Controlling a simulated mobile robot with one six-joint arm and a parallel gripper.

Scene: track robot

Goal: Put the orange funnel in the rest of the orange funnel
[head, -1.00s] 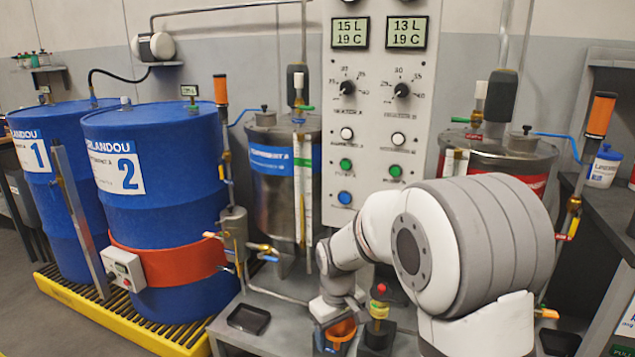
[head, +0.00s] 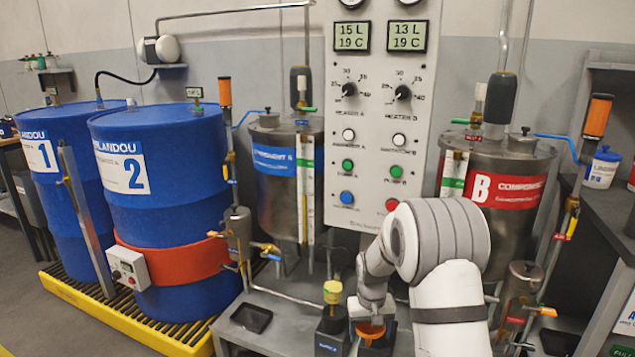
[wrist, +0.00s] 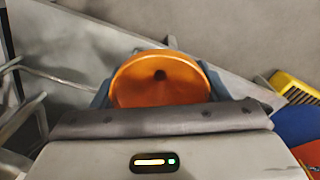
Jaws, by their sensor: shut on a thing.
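My gripper (head: 371,312) is shut on the orange funnel (head: 370,328), low on the bench in front of the control panel. In the wrist view the funnel (wrist: 160,80) shows its wide round mouth and dark centre hole, held between the two fingers. A black block-like holder (head: 378,345) shows just below and around the funnel in the head view; I cannot tell whether the funnel sits in it or is above it. A second black holder (head: 331,340) with a blue label stands just to the left, with a yellow-topped item (head: 332,292) at it.
A shallow black tray (head: 251,317) lies on the bench to the left. Tank B (head: 500,215) and its pipes stand behind my arm at the right. Blue drums (head: 165,170) stand on a yellow pallet (head: 120,322) at the left. Bare bench lies around the tray.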

